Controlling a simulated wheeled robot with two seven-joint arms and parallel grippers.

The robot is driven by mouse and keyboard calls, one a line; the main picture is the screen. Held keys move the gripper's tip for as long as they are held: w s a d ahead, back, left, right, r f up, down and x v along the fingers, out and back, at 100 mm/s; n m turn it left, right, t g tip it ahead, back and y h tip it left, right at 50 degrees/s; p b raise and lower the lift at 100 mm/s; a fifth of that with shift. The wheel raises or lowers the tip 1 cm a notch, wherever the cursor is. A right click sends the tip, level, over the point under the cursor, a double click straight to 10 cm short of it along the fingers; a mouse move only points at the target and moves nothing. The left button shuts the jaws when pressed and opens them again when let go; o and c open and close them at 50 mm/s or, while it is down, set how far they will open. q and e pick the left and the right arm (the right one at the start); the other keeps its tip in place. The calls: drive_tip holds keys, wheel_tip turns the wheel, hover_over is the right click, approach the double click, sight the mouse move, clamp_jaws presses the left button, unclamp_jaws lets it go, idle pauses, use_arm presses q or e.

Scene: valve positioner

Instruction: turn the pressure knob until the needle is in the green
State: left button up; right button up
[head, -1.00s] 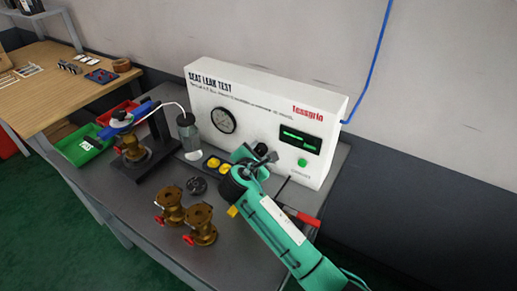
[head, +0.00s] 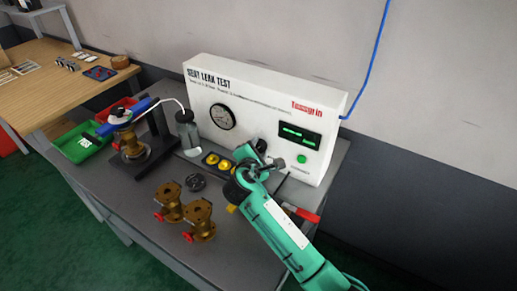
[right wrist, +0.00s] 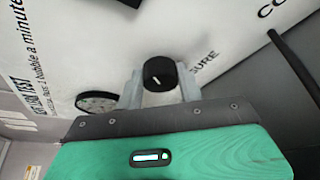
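The white seat leak test box (head: 235,85) stands on the grey bench, with a round pressure gauge (head: 222,117) on its front. The gauge's needle and green band are too small to read. The black pressure knob (head: 261,145) is right of the gauge and partly hidden by my right gripper (head: 267,164). The fingers are apart, with a gap beside the knob at left; contact is not clear. My left gripper is out of view.
Right of the knob are a green display (head: 300,134) and a green button (head: 301,159). Two brass valves (head: 198,220) stand in front. A clamped valve on a black stand (head: 155,150) is at left. A red-handled tool (head: 302,213) lies beside my right arm.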

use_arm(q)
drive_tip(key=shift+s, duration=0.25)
use_arm(e)
drive_tip(key=o, duration=0.4)
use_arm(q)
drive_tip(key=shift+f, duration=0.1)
use_arm(e)
drive_tip(key=v, duration=1.3)
drive_tip(key=shift+b, duration=0.4)
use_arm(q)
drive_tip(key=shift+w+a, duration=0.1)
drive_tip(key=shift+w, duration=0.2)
use_arm(e)
drive_tip(key=shift+s, duration=0.4)
